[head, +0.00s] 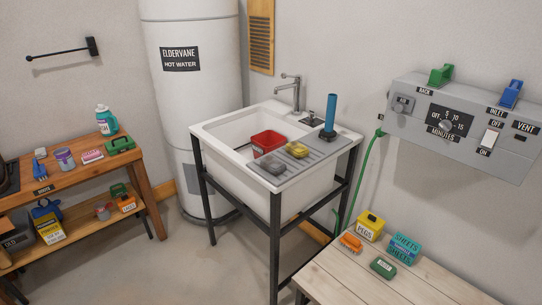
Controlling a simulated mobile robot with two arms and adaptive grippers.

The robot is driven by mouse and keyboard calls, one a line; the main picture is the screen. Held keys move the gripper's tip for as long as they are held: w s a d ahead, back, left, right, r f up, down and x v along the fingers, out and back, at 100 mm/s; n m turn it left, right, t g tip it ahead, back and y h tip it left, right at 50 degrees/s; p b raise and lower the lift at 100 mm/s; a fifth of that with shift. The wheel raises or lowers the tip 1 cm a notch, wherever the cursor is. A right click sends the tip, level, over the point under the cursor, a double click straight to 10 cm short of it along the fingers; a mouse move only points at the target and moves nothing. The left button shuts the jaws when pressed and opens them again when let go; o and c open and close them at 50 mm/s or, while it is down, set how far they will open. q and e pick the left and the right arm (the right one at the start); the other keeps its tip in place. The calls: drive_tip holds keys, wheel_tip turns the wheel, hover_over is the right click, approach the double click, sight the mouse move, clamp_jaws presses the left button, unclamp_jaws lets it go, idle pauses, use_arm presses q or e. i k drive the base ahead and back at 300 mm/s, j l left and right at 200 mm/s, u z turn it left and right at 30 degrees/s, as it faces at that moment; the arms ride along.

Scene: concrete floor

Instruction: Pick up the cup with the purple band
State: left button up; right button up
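A small light-coloured cup with a purple band (65,159) stands upright on the top of the wooden bench (88,178) at the left. Neither of my grippers shows in the head view, so nothing is seen near the cup.
A teal-and-white bottle (106,122) and a green box-like item (120,146) are farther right on the bench. A white sink (240,179) on black legs stands in the middle, and a pale table (345,285) at front right. Bare floor (185,262) lies between.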

sight(64, 158)
drive_tip(key=i+j+u, duration=0.25)
drive_tip(key=u, duration=0.15)
drive_tip(key=j+u, duration=0.15)
drive_tip(key=u, duration=0.8)
